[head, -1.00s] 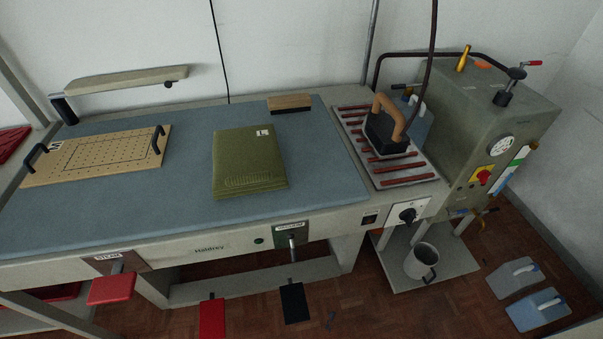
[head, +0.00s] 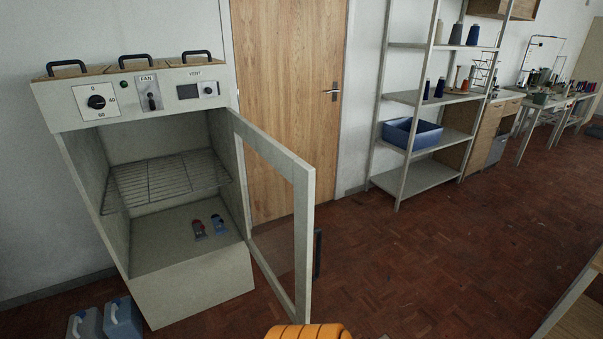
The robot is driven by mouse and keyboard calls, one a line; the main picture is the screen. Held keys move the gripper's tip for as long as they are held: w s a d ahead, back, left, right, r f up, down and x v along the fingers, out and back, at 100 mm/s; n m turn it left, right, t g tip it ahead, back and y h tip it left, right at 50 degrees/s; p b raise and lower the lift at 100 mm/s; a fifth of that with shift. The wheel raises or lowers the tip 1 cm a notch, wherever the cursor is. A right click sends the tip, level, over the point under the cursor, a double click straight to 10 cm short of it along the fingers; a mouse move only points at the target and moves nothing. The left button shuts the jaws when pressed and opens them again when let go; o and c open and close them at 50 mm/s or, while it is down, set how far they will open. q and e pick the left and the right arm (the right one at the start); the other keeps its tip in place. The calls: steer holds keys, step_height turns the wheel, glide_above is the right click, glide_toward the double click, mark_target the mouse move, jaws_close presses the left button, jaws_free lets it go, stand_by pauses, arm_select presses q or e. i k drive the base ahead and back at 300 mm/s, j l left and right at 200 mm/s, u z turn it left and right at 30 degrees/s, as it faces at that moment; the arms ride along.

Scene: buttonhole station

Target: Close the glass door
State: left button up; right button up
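The glass door (head: 303,240) belongs to a pale grey cabinet (head: 190,287) at the left of the head view. It stands wide open, hinged on the cabinet's right side and swung out toward me. A dark vertical handle (head: 318,254) is on its outer face near the free edge. Neither of my grippers shows in the head view.
An orange object (head: 308,332) shows at the bottom edge; I cannot tell what it is. Two blue-grey containers (head: 122,318) stand on the floor at the lower left. A wooden door (head: 290,100) and shelves (head: 415,97) are behind. The brown floor right of the glass door is clear.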

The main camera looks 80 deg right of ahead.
mark_target(303, 175)
steer(key=k+l+z, duration=0.5)
steer(key=l, duration=0.2)
steer(key=l+z, duration=0.25)
steer(key=l, duration=0.15)
steer(key=k+l+z, duration=0.25)
steer(key=l, duration=0.2)
steer(key=l+z, duration=0.25)
steer(key=l, duration=0.15)
